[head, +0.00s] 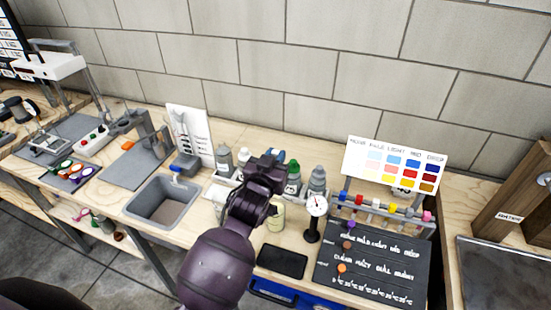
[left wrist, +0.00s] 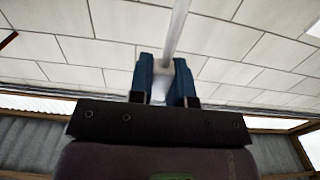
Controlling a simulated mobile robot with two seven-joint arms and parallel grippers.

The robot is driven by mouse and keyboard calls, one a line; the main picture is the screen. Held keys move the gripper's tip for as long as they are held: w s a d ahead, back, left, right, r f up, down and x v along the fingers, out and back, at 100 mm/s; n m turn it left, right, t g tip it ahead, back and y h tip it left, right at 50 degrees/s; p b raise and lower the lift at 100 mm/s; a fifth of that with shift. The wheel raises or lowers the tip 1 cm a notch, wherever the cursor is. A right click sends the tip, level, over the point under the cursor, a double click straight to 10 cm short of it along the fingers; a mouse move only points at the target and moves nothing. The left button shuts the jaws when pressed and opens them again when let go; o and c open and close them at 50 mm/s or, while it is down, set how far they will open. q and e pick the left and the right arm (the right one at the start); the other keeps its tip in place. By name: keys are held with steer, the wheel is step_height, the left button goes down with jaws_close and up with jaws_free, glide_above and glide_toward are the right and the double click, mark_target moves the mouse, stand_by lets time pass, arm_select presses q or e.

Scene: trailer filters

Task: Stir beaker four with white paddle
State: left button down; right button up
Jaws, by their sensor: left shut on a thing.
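My left gripper (head: 272,160) is over the middle of the bench, in front of the row of bottles. In the left wrist view, its two blue fingers (left wrist: 166,82) are shut on a thin white rod, which looks like the white paddle's handle (left wrist: 176,28). The rod runs up and out of that view; the paddle is hidden in the head view. A pale cream container (head: 277,217) stands just right of my left forearm, partly hidden by it. I cannot tell which vessel is beaker four. My right gripper is not in view.
Grey bottles (head: 225,160) and a green-capped bottle (head: 293,180) stand near the gripper. A dial gauge (head: 317,207), a black pad (head: 282,261), a rack with coloured caps (head: 385,209) and a black lettered board (head: 375,265) are to the right. A sink (head: 132,205) lies left.

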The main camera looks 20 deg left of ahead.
arm_select(q)
steer(key=shift+r, duration=2.3)
